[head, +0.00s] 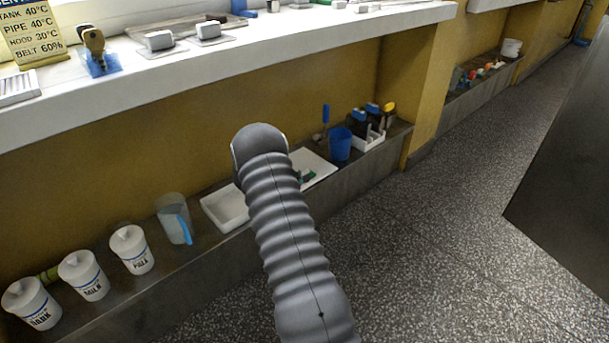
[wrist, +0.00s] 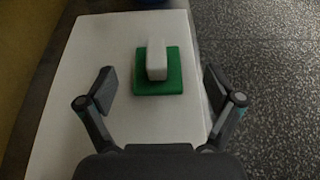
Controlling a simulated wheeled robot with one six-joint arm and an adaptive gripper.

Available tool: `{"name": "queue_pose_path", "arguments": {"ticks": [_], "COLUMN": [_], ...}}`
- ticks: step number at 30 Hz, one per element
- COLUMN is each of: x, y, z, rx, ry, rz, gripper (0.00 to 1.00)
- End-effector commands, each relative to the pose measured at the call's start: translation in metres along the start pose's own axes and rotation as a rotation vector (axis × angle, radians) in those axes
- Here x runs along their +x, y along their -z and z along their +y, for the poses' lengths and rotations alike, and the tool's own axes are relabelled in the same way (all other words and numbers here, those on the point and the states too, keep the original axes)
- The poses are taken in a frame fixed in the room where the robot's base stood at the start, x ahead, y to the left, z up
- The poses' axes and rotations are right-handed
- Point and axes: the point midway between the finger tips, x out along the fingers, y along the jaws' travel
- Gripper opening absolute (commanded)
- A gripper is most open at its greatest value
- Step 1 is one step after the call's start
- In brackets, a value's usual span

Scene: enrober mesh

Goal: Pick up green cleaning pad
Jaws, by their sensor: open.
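The green cleaning pad (wrist: 170,84) lies flat on a white board or tray (wrist: 75,115) in the wrist view, with a white block-shaped handle on top of it. In the head view only a small green part of the pad (head: 306,176) shows beside my arm. My gripper (wrist: 160,90) is open, with one finger on each side of the pad and clear space between the fingers and it. Nothing is between the fingertips that they touch. In the head view my gripper is hidden behind my grey ribbed arm.
A white tray (head: 222,212) and a clear jug (head: 173,220) stand left of my arm on the low ledge. A blue cup (head: 340,144) and a white caddy (head: 369,140) with bottles stand to the right. A white shelf (head: 300,32) overhangs the ledge.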

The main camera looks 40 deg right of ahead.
Motion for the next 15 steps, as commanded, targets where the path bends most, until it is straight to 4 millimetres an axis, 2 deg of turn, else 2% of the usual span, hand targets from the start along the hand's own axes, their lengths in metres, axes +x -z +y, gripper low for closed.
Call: {"name": "queue_pose_path", "arguments": {"ticks": [8,15], "x": [0.019,0.052], "y": [-0.001,-0.003], "z": [0.001,0.003], "rx": [0.0,0.001], "ry": [0.0,0.001], "rz": [0.0,0.001], "gripper": [0.92,0.92]}}
